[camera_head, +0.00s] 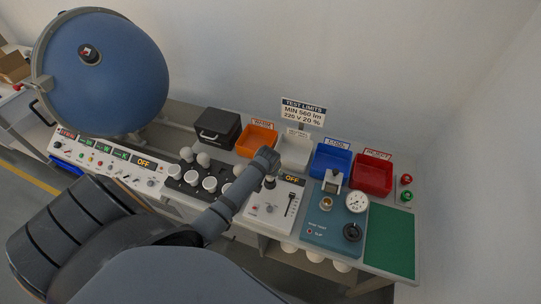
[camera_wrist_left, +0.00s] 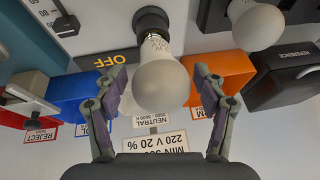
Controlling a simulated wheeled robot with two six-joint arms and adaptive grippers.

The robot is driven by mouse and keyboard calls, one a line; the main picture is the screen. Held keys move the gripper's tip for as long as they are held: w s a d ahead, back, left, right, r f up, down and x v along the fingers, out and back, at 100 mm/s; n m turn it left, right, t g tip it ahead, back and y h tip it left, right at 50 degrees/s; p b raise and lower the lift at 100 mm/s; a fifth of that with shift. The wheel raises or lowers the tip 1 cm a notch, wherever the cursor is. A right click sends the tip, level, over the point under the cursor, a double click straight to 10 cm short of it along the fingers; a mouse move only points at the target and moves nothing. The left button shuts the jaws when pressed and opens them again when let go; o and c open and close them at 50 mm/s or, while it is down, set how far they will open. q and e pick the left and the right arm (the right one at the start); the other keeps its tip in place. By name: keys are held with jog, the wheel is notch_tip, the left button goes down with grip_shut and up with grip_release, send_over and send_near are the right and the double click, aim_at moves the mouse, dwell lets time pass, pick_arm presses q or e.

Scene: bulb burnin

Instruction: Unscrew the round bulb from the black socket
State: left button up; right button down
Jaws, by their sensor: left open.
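In the left wrist view a frosted white round bulb (camera_wrist_left: 160,85) stands in a black socket (camera_wrist_left: 152,19) on the light grey panel with the OFF display. My left gripper (camera_wrist_left: 159,72) is open, with one finger on each side of the bulb; a gap shows at both sides and it holds nothing. In the head view my left gripper (camera_head: 265,160) is over the white test unit (camera_head: 268,207), and my arm hides most of the bulb. My right gripper is not in view.
Several white bulbs (camera_head: 209,184) stand on a black rack to the left; one (camera_wrist_left: 256,27) is close beside the gripper in the wrist view. Orange (camera_head: 257,143), white (camera_head: 295,155), blue (camera_head: 330,162) and red (camera_head: 372,178) bins line the back. A blue sphere (camera_head: 105,75) stands far left.

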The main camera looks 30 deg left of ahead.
pick_arm(q)
jog(key=m+h, duration=0.1)
jog(key=m, duration=0.2)
jog(key=m+h, duration=0.1)
jog(key=m, duration=0.2)
jog(key=shift+a+t, duration=0.2)
jog(key=shift+t, duration=0.1)
jog(key=m+h, duration=0.1)
jog(key=m, duration=0.1)
jog(key=shift+d+m, duration=0.1)
jog(key=shift+m, duration=0.3)
